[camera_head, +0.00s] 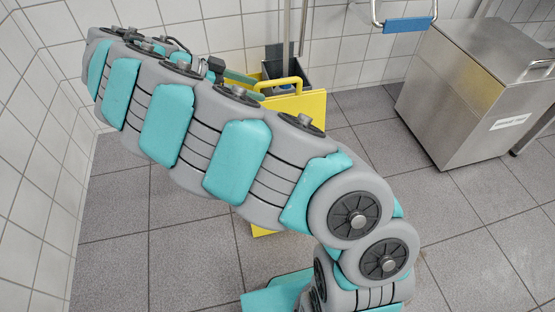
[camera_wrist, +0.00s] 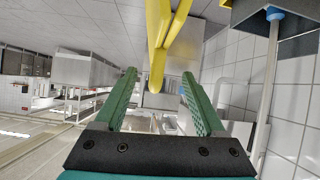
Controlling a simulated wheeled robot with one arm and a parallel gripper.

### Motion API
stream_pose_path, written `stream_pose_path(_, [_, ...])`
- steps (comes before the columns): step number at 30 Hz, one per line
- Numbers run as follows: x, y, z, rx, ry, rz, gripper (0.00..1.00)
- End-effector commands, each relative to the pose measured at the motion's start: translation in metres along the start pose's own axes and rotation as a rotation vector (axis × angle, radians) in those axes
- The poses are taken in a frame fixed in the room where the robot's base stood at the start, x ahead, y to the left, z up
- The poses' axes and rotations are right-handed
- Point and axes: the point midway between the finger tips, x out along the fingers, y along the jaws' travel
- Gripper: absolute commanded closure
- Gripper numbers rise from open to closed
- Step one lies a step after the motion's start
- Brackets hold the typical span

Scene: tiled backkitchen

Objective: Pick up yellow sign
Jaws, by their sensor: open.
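The yellow sign (camera_head: 313,107) stands on the floor near the back wall, with a handle loop at its top. My arm hides much of its middle, and a lower yellow edge shows below the arm. My gripper (camera_head: 262,91) is at the sign's upper left, close to the handle. In the wrist view, the two green fingers of my gripper (camera_wrist: 158,77) are spread apart. Yellow bars of the sign (camera_wrist: 157,45) reach down from the top to between the fingertips. I see no finger closed on them; contact is unclear.
A dark bin or bucket (camera_head: 292,76) with upright poles stands behind the sign against the tiled wall. A steel cabinet (camera_head: 473,95) stands at the right. A blue-handled rail (camera_head: 407,25) is at the top. Tiled floor at the front right is clear.

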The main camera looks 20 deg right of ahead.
Motion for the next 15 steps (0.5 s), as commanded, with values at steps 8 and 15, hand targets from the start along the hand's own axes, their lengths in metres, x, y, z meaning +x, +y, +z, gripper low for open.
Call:
stream_pose_path(8, [0.003,0.001,0.019,0.077,0.035,0.017,0.28])
stream_pose_path(15, [0.022,0.002,0.017,0.076,0.035,0.018,0.28])
